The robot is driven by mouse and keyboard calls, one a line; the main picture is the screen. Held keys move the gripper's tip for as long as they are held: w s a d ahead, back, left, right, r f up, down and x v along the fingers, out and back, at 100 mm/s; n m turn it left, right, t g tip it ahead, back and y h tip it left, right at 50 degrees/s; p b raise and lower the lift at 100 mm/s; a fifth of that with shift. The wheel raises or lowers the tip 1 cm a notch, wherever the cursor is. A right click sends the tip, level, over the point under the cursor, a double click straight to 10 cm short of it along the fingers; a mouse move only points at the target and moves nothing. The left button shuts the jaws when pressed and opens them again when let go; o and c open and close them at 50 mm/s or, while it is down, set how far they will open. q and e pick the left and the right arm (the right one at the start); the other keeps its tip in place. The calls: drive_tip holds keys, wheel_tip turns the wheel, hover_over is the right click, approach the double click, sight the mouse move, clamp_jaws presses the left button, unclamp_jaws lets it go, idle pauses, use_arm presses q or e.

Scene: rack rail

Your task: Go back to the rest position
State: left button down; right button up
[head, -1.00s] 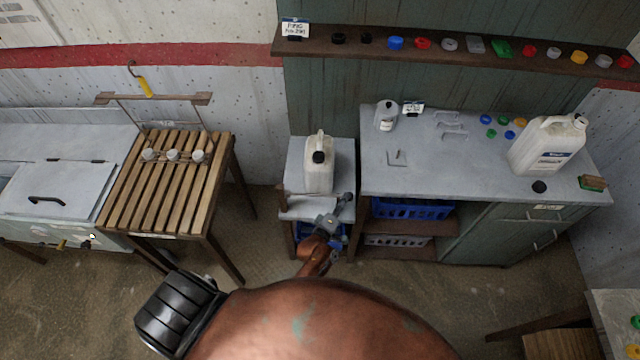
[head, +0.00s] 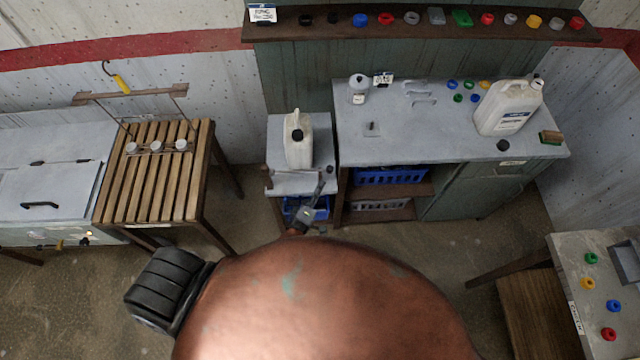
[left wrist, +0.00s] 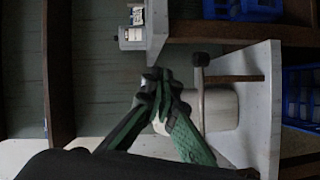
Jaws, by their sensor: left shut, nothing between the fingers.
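My left gripper (head: 319,189) is small in the head view, in front of the low side table (head: 318,150); my own arm partly hides it. In the left wrist view the two green-and-black fingers (left wrist: 160,88) meet at their tips and hold nothing. A white jug (head: 299,145) with a black cap stands upright on the side table. In the left wrist view a pale rounded body (left wrist: 222,110) shows behind the fingers. My right gripper is in no view.
A grey-topped bench (head: 430,130) bears a large jug (head: 508,107) and coloured caps. A slatted wooden table (head: 150,190) stands left, another table (head: 570,260) at lower right. Bare floor lies between.

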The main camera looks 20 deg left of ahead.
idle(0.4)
use_arm(q)
drive_tip(key=s+a+f+m+g+b, duration=0.1)
drive_tip(key=s+f+m+g+b, duration=0.15)
drive_tip(key=s+f, duration=0.6)
drive_tip(key=s+a+f+m+g+h+b, duration=0.1)
drive_tip(key=s+f+m+g+b, duration=0.2)
drive_tip(key=f, duration=1)
drive_tip(key=s+a+f+m+g+b, duration=0.15)
drive_tip(key=s+f+m, duration=0.25)
drive_tip(key=s+f, duration=0.5)
drive_tip(key=s+a+f+m+g+b, duration=0.1)
drive_tip(key=s+a+f+m+g, duration=0.1)
drive_tip(key=s+f, duration=0.4)
drive_tip(key=s+a+f+m+g+y+b, duration=0.1)
drive_tip(key=s+f, duration=0.5)
drive_tip(key=s, duration=0.6)
drive_tip(key=s+a+f+m+g+b, duration=0.2)
drive_tip(key=s+a+f+m+g, duration=0.2)
drive_tip(key=s+f, duration=0.3)
drive_tip(key=s+a+g, duration=0.1)
drive_tip(key=s, duration=0.2)
drive_tip(key=shift+a+g, duration=0.2)
drive_tip(key=shift+g, duration=0.1)
drive_tip(key=shift+s+f, duration=0.1)
